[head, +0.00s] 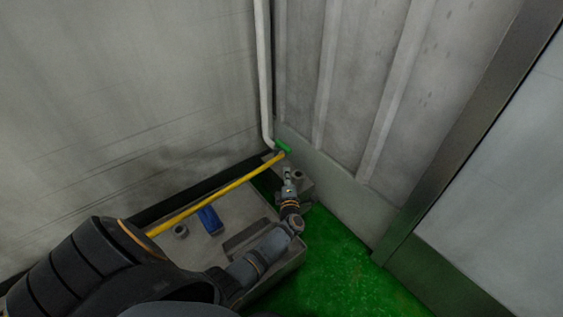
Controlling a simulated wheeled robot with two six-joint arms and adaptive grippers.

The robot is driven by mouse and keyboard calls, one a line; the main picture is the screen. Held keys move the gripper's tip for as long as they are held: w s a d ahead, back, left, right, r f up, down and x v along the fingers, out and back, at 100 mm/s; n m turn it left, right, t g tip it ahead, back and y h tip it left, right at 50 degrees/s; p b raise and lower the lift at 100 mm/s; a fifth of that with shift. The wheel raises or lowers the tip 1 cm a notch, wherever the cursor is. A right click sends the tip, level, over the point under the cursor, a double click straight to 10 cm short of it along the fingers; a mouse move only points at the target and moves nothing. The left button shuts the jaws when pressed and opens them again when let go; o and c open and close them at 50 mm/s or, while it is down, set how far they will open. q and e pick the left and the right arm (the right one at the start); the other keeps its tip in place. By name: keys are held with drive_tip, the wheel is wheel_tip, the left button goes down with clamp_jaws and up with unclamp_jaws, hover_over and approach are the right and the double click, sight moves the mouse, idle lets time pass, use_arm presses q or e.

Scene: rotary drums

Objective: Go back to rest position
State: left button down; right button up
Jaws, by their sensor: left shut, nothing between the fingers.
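My left arm comes in from the lower left and reaches over a grey machine. My left gripper (287,172) is at its far end, small in the picture, near the wall corner. It is shut and empty. It sits just below and right of the far end of a yellow bar (215,194), apart from it as far as I can tell. My right gripper is not in view.
The grey machine top (235,213) carries a blue part (210,220) and a small round fitting (180,231). A green piece (284,146) is at the bar's far end. A white pipe (264,80) and grey walls stand behind. Green floor (335,265) is clear at right.

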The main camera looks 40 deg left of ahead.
use_arm(q)
drive_tip(key=shift+s+d, duration=0.45)
drive_tip(key=shift+d, duration=0.15)
drive_tip(key=shift+f, duration=0.1)
